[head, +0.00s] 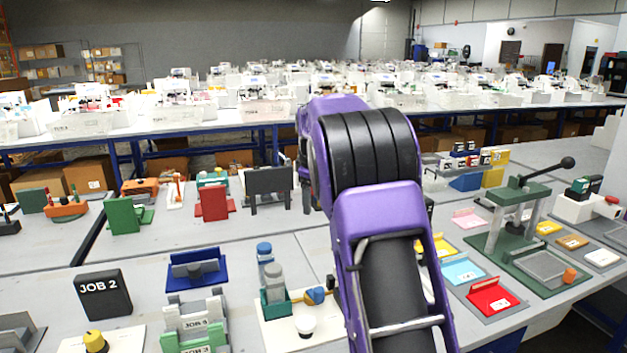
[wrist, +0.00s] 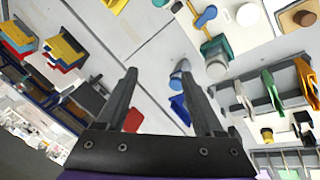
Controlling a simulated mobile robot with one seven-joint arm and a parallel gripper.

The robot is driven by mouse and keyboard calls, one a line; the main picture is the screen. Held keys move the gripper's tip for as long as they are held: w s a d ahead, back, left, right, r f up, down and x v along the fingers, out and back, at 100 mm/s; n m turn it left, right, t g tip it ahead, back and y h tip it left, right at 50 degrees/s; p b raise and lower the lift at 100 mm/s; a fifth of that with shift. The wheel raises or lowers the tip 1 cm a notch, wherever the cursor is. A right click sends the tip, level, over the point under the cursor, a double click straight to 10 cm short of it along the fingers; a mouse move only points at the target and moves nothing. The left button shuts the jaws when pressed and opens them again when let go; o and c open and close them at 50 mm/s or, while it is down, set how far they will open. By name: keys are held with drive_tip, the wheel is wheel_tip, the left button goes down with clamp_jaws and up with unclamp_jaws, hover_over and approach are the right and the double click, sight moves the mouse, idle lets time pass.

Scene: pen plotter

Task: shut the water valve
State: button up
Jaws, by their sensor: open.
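A small fitting with a blue handle and an orange part (head: 316,295) sits on a white plate in the head view, just left of my arm; it looks like the water valve, but I see no label. In the wrist view its blue handle (wrist: 206,16) is near the top edge, lying at a slant. A white round knob (head: 305,322) stands in front of it. My gripper (wrist: 160,85) is open and empty, with its fingers apart from the valve. In the head view my arm hides the gripper.
A black JOB 2 sign (head: 103,294) and a blue tray (head: 197,270) are farther left. A green press (head: 508,215) with a long lever stands at the right. Bare table shows between stations.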

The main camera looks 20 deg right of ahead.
drive_tip(key=shift+w+a+r+n+t, duration=0.1)
drive_tip(key=shift+w+r+t, duration=0.2)
drive_tip(key=shift+r, duration=0.55)
drive_tip(key=shift+w+a+r+n+t, duration=0.15)
drive_tip(key=shift+r+t, duration=0.2)
drive_tip(key=shift+r, duration=0.45)
drive_tip(key=shift+w+a+r+n+t, duration=0.1)
drive_tip(key=shift+w+r+t, duration=0.2)
drive_tip(key=shift+r, duration=0.55)
drive_tip(key=shift+s+f, duration=0.15)
